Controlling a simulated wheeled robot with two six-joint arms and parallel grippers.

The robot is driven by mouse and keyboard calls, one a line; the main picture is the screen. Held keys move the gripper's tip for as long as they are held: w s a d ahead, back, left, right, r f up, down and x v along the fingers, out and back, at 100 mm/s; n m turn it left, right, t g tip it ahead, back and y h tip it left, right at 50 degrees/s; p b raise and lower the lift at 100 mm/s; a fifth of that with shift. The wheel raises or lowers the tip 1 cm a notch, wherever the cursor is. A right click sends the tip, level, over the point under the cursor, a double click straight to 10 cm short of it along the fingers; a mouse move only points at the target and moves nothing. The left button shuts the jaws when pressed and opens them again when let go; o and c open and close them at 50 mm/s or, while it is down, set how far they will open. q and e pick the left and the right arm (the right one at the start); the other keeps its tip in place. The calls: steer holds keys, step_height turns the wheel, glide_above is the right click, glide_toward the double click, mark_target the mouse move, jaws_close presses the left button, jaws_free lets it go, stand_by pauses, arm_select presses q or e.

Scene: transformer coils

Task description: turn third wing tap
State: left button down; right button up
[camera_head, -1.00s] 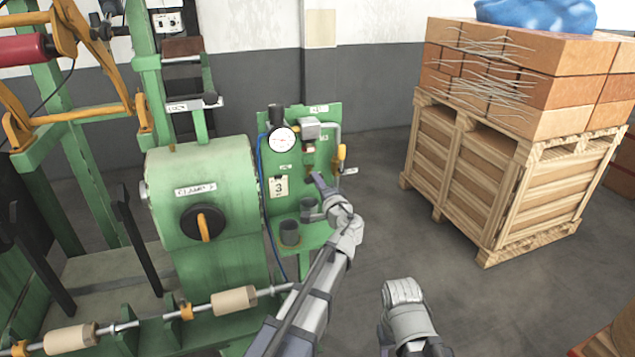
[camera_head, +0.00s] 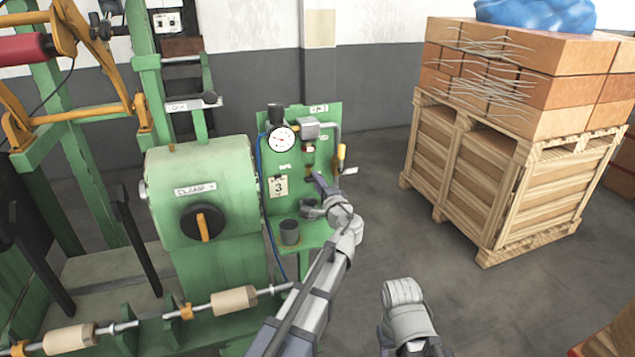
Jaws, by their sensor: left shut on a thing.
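A green panel (camera_head: 283,152) carries a round pressure gauge (camera_head: 282,139), a card marked 3 (camera_head: 278,187) and pipe fittings. A yellow-handled lever (camera_head: 341,155) stands at the panel's right edge. My left gripper (camera_head: 317,180) reaches the panel just below the small brass fitting (camera_head: 310,160). It is shut on a small part there, probably the wing tap, which the fingers mostly hide. My right arm shows at the bottom centre, away from the panel; its fingertips are not clearly visible.
A dark cup (camera_head: 289,231) stands on the green shelf below the panel. The green clamp machine (camera_head: 203,180) with a black and orange knob (camera_head: 203,223) is close on the left. A wooden crate (camera_head: 490,165) stands right; the floor between is clear.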

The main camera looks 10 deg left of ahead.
arm_select(q)
steer(key=c, duration=0.9)
jaws_free()
steer(key=shift+o, duration=0.2)
steer(key=shift+s, duration=0.1)
steer(key=v, duration=0.7)
steer(key=shift+s+d, duration=0.25)
steer(key=s+f+n+g+h, duration=0.3)
steer(key=s+f+n+g, duration=0.4)
steer(key=s+f, duration=0.6)
steer(key=s+d+f+g+h, duration=0.3)
steer(key=s+d+f+g, duration=0.1)
steer(key=s, duration=0.3)
steer(key=s+d+f+g+h, duration=0.2)
steer(key=s+d+f+g, duration=0.2)
steer(key=s, duration=0.4)
steer(key=d+f, duration=0.1)
steer(key=d, duration=0.1)
steer(key=shift+s+d+n+h, duration=0.2)
steer(key=shift+d+n+h, duration=0.1)
steer(key=shift+d+h, duration=0.1)
